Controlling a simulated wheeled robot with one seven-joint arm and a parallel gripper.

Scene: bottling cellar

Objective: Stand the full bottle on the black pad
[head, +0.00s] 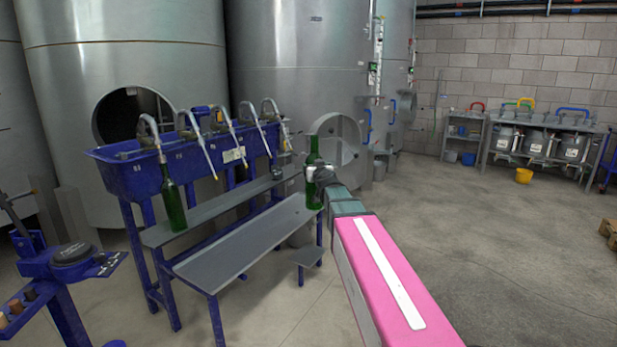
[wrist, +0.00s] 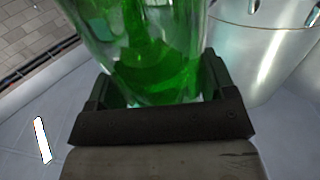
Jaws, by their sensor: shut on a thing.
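My gripper (head: 318,177) is shut on a green bottle (head: 313,152), held upright past the right end of the filler, above the small grey step. In the wrist view the bottle (wrist: 150,45) sits between the jaws; its fill level is unclear. A second green bottle (head: 173,206) stands upright under the leftmost spout, on the filler's upper grey shelf. A round black pad (head: 73,253) lies on top of a blue stand at the lower left, with nothing standing on it.
The blue filler trough (head: 130,177) with several spouts stands left of my arm. A lower grey bench (head: 245,243) in front of it is bare. Corks (head: 15,307) sit on the blue stand's left arm.

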